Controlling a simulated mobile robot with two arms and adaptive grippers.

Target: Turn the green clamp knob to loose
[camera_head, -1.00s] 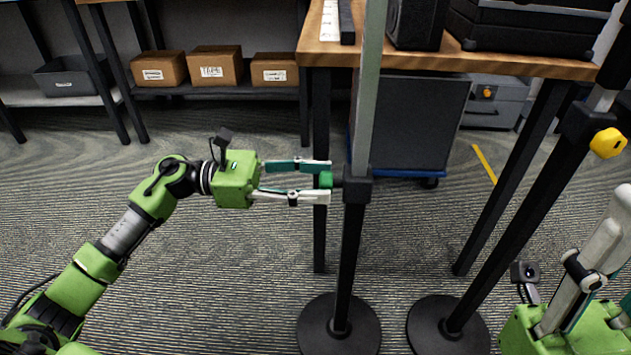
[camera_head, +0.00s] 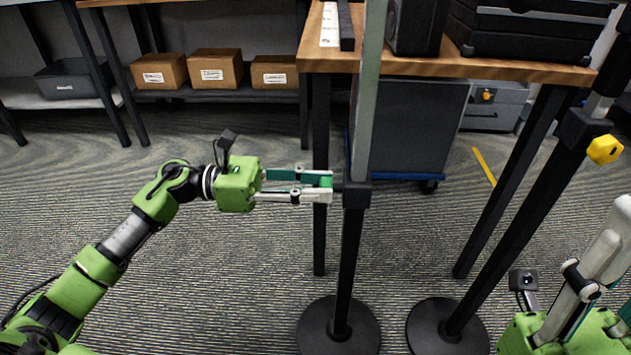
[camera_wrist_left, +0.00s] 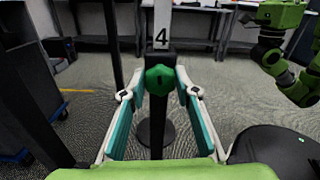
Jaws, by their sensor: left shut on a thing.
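The green clamp knob (camera_head: 326,182) sticks out to the left of the black clamp collar (camera_head: 357,194) on a stand. The stand has a grey upper pole and a black lower pole on a round base. My left gripper (camera_head: 328,188) is shut on the knob, with one finger on each side. In the left wrist view the knob (camera_wrist_left: 159,79) sits between the fingertips, in front of the pole marked "4". My right gripper (camera_head: 605,255) is at the right edge, partly cut off and away from the knob; its fingertips' state is unclear.
A second stand with a yellow knob (camera_head: 605,149) stands to the right, its round base (camera_head: 447,326) near the first stand's base (camera_head: 338,326). A wooden table (camera_head: 450,60) with black cases is behind. Cardboard boxes (camera_head: 215,68) sit on a shelf at back left. Floor at left is open.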

